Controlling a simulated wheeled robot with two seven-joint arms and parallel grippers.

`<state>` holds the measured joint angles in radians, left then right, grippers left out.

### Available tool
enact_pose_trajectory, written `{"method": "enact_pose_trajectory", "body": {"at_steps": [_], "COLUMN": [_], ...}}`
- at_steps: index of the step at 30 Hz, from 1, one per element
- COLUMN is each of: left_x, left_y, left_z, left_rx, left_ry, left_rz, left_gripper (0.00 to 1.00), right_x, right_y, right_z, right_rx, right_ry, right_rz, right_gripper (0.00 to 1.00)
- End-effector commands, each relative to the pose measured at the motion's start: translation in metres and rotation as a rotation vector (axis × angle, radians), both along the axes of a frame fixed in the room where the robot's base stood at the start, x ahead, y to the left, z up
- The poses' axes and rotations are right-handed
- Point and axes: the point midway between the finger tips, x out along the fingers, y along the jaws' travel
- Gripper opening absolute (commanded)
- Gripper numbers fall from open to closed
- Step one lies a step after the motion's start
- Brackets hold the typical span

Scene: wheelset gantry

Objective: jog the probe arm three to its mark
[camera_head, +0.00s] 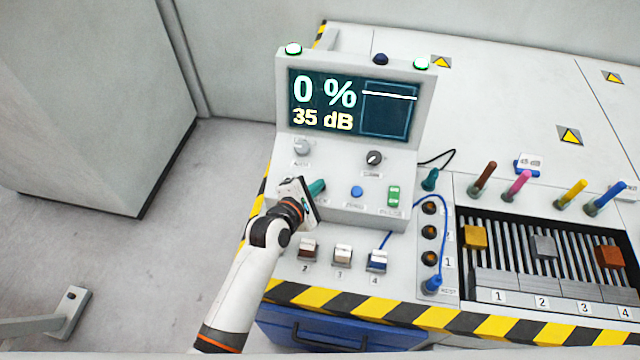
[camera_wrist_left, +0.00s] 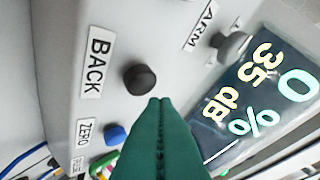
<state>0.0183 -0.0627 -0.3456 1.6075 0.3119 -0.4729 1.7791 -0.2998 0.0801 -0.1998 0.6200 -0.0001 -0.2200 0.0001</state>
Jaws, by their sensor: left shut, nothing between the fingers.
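The console screen (camera_head: 350,105) reads "0 %" and "35 dB". Below it are the grey ARM knob (camera_head: 301,147), a dark knob (camera_head: 373,157), the blue ZERO button (camera_head: 357,192) and a green rocker (camera_head: 394,196). My left gripper (camera_head: 318,187) is shut and empty at the console's lower left. In the left wrist view its green fingertips (camera_wrist_left: 158,102) are beside the black BACK button (camera_wrist_left: 140,79); I cannot tell if they touch. The ARM knob also shows there (camera_wrist_left: 232,45). Switches marked 2 (camera_head: 307,250), 3 (camera_head: 342,254) and 4 (camera_head: 378,261) stand in front.
A slatted bed (camera_head: 510,250) at the right carries yellow (camera_head: 475,237), grey (camera_head: 543,246) and orange (camera_head: 610,257) blocks above plates numbered 1 to 4. Several coloured handles stand behind it. A blue cable (camera_head: 440,245) runs to its left. A blue case (camera_head: 310,328) sits below the striped edge.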

Motion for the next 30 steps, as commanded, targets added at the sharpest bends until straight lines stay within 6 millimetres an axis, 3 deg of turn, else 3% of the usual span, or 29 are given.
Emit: {"method": "enact_pose_trajectory", "body": {"at_steps": [30], "left_x": [0.0035], "left_y": [-0.0011], "left_z": [-0.0075], "left_rx": [-0.001], "left_ry": [0.000], "left_rz": [0.000], "left_gripper": [0.00], "right_x": [-0.0003], "right_y": [0.0000], "right_z": [-0.0024], "right_rx": [0.000], "right_ry": [0.000], "right_rz": [0.000], "right_gripper": [0.56]}}
